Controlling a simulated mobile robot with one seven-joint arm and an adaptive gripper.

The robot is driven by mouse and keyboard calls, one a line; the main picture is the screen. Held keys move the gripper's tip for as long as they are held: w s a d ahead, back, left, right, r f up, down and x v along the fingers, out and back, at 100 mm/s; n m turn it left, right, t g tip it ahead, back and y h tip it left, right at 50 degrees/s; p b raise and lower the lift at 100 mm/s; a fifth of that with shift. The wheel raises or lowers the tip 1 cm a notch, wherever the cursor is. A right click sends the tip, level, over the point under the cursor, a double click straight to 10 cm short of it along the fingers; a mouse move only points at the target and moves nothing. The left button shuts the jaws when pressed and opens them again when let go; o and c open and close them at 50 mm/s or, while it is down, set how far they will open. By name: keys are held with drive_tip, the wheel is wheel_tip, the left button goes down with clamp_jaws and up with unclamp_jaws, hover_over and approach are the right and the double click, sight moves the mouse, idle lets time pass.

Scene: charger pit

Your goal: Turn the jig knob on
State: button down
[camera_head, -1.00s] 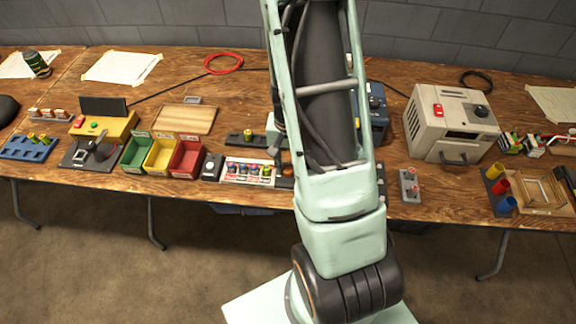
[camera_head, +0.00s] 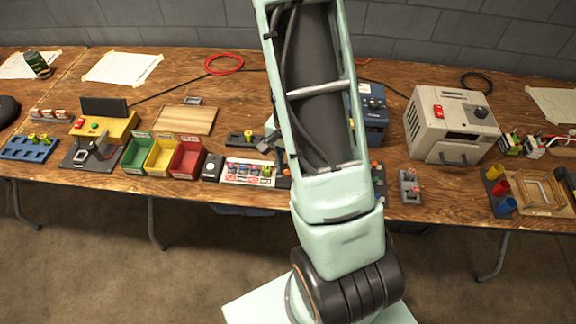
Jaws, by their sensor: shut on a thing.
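My arm fills the middle of the head view and hides the bench behind it. A pale green part of my wrist and a small dark part show just left of the arm. I cannot make out which knob is the jig knob. A blue box (camera_head: 374,116) with small knobs is partly visible right of the arm. A dark panel (camera_head: 283,182) is mostly covered by the arm.
Green, yellow and red bins (camera_head: 187,158) stand left of the arm, near a tray of coloured pieces (camera_head: 236,180). A yellow box (camera_head: 100,125) with red and green buttons is farther left. A small grey block (camera_head: 410,190) with red-topped pieces lies on the right.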

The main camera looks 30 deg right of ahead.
drive_tip(key=c, duration=1.6)
unclamp_jaws()
drive_tip(key=shift+r, duration=0.1)
wheel_tip(320, 180, up, 12)
